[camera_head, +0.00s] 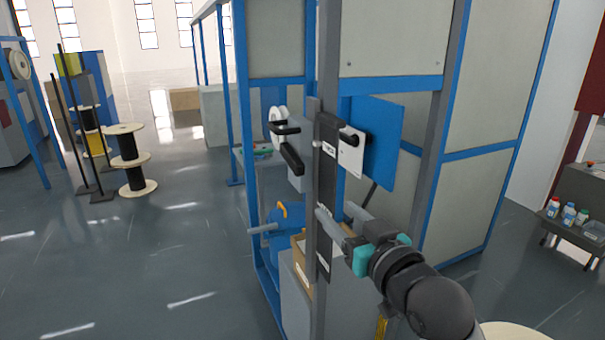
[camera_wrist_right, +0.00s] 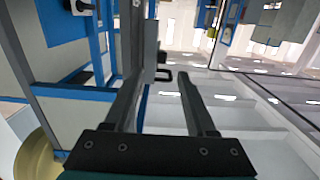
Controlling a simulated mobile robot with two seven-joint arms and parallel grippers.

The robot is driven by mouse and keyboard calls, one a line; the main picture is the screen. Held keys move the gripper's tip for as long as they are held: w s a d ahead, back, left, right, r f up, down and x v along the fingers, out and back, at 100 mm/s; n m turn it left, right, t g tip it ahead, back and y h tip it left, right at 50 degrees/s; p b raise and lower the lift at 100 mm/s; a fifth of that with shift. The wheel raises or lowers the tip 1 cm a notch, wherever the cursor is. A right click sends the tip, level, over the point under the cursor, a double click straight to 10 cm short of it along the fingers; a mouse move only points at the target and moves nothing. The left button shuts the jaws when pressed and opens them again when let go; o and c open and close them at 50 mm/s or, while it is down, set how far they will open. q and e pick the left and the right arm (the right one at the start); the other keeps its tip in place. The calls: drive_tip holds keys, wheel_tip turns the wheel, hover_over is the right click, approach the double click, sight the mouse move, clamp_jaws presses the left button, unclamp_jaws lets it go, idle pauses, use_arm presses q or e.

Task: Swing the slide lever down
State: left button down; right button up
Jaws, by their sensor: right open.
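A black bar-shaped handle (camera_head: 292,158), which may be the slide lever, sticks out tilted from the left side of the upright black panel (camera_head: 328,150). A second black handle (camera_head: 286,128) is just above it. My right gripper (camera_head: 336,216) is in front of the grey post, below these handles, with its fingers apart and nothing seen held. In the right wrist view the open fingers (camera_wrist_right: 161,76) have a small black handle (camera_wrist_right: 165,74) showing beyond and between their tips; I cannot tell which handle it is. My left gripper is out of view.
The blue-framed machine (camera_head: 390,84) with pale panels stands close around the arm. A blue plate (camera_head: 384,140) and a white plate (camera_head: 350,154) are right of the black panel. Cable spools (camera_head: 130,160) stand at the left. The floor between is clear.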

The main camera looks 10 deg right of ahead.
sight(301, 169)
drive_tip(key=r+x, duration=0.1)
drive_tip(key=x, duration=0.8)
drive_tip(key=r+x, duration=0.1)
drive_tip(key=x, duration=0.4)
drive_tip(key=shift+a+r+b, duration=0.3)
drive_tip(key=shift+a+b, duration=0.1)
drive_tip(key=shift+w, duration=0.1)
drive_tip(key=shift+c, duration=0.3)
clamp_jaws()
idle(0.7)
